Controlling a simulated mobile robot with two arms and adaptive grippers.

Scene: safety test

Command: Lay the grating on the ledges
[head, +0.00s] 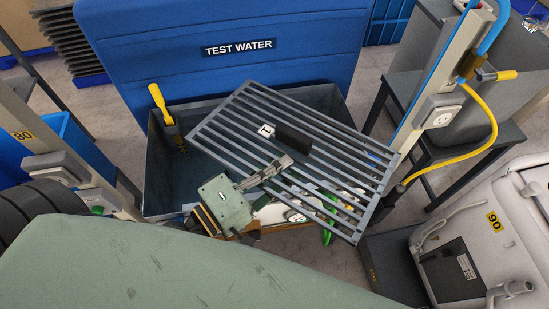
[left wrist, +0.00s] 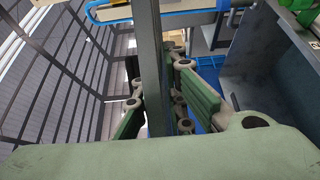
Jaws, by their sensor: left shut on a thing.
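The grey barred grating (head: 378,199) lies slanted over the right part of a grey open trough (head: 205,118) in the head view. Its right corner sticks out past the trough. In the left wrist view the gripper fingers (left wrist: 158,105) close on both sides of a grey grating bar (left wrist: 150,60). A dark block (head: 293,138) and a small white tag (head: 266,131) show on the grating. The ledges cannot be made out. My right gripper is not in view.
A blue tank (head: 220,75) labelled TEST WATER stands behind the trough. A yellow-handled valve (head: 161,105) rises at the trough's left. White and green items show under the grating.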

